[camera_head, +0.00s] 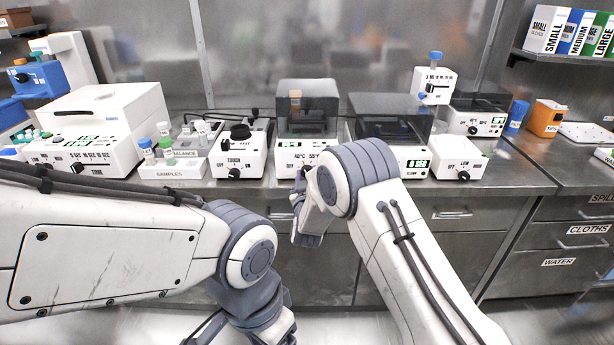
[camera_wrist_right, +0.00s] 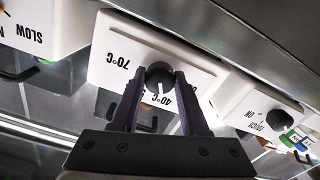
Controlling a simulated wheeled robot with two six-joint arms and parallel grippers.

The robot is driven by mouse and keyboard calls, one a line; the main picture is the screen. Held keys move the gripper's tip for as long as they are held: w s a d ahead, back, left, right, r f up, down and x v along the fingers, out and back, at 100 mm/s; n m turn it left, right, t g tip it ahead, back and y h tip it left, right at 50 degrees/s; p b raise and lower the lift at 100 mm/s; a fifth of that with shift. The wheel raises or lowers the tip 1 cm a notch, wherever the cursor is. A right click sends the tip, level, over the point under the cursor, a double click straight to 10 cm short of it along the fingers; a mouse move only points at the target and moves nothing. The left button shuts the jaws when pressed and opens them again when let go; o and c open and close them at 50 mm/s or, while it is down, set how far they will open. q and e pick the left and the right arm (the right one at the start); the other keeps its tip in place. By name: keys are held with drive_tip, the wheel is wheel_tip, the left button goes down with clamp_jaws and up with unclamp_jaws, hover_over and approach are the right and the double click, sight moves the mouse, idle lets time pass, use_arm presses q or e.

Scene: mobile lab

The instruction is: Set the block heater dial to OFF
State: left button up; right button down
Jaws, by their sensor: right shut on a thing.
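The block heater (camera_head: 290,143) is a white box with a dark clear lid, at the back middle of the bench. Its front panel (camera_wrist_right: 108,68) shows upside down in the right wrist view, with 70°C and 40°C marks beside a round black dial (camera_wrist_right: 158,72). My right gripper (camera_wrist_right: 158,80) is shut on the dial, one finger on each side; in the head view this gripper (camera_head: 303,178) is at the heater's front. The fingers cover some of the panel, and no OFF mark is readable. My left arm comes in low from the left; its fingers do not show.
A white unit with a TOUCH dial (camera_head: 238,155) stands left of the heater. Another dark-lidded device (camera_head: 390,117) and a small ON/OFF box (camera_head: 460,158) stand to the right. A samples rack (camera_head: 172,170) is further left. Drawers (camera_head: 470,212) lie below the bench edge.

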drive_tip(key=n, duration=0.5)
drive_tip(key=shift+n, duration=0.3)
drive_tip(key=n+p, duration=0.1)
drive_tip(key=n, duration=0.3)
drive_tip(key=shift+a+n, duration=0.1)
drive_tip(key=shift+n, duration=0.2)
drive_tip(key=shift+c, duration=2.1)
unclamp_jaws()
drive_tip(key=s, duration=1)
drive_tip(key=shift+s, duration=0.25)
